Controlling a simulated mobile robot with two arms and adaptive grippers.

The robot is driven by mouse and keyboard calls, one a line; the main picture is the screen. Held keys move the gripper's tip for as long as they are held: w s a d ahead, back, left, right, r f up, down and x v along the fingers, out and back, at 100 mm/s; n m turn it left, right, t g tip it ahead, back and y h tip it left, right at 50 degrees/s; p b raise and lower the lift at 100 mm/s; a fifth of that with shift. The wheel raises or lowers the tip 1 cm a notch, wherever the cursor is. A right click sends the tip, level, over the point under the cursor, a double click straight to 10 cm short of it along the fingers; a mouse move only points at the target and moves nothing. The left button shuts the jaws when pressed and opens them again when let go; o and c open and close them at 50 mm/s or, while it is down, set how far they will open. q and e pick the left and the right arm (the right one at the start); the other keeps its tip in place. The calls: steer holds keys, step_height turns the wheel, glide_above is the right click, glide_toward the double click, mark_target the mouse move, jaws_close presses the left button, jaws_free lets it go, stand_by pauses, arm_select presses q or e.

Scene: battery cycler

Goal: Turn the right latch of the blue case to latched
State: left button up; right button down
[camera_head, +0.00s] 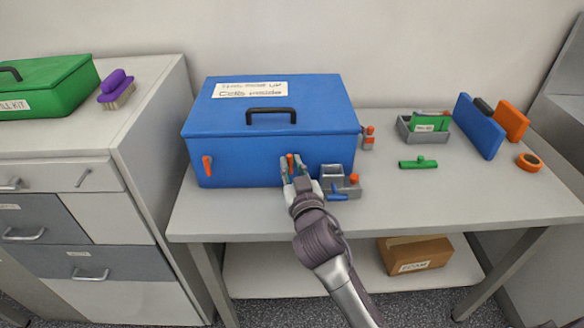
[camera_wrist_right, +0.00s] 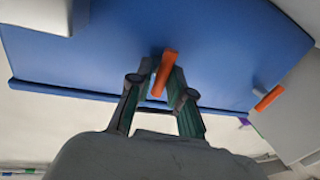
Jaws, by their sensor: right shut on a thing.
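The closed blue case (camera_head: 270,105) stands on the grey table, with a black handle and a label on its lid. Its right orange latch (camera_head: 291,160) is on the front face, partly hidden by my right gripper (camera_head: 295,168). In the right wrist view the latch (camera_wrist_right: 163,74) lies between the fingers of the gripper (camera_wrist_right: 160,88), which is shut on it. There it looks near upright, leaning a little. The left orange latch (camera_head: 207,165) is untouched and near upright; it also shows in the right wrist view (camera_wrist_right: 267,98). My left gripper is out of view.
A small grey holder (camera_head: 332,178) with a blue piece (camera_head: 338,193) stands just right of my gripper. Farther right are a green piece (camera_head: 418,163), a grey tray (camera_head: 405,130) and an orange ring (camera_head: 529,162). The table front left of the gripper is clear.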

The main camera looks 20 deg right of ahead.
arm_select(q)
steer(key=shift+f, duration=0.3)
arm_select(e)
steer(key=shift+a+m, duration=0.15)
steer(key=shift+m, duration=0.25)
steer(key=c, duration=1.2)
jaws_free()
steer(key=shift+a, duration=0.1)
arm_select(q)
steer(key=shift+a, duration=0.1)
arm_select(e)
steer(key=shift+s, duration=0.25)
steer(key=s, duration=1.1)
steer(key=shift+s+a+f, duration=0.2)
steer(key=shift+s+a, duration=0.05)
steer(key=shift+a, duration=0.2)
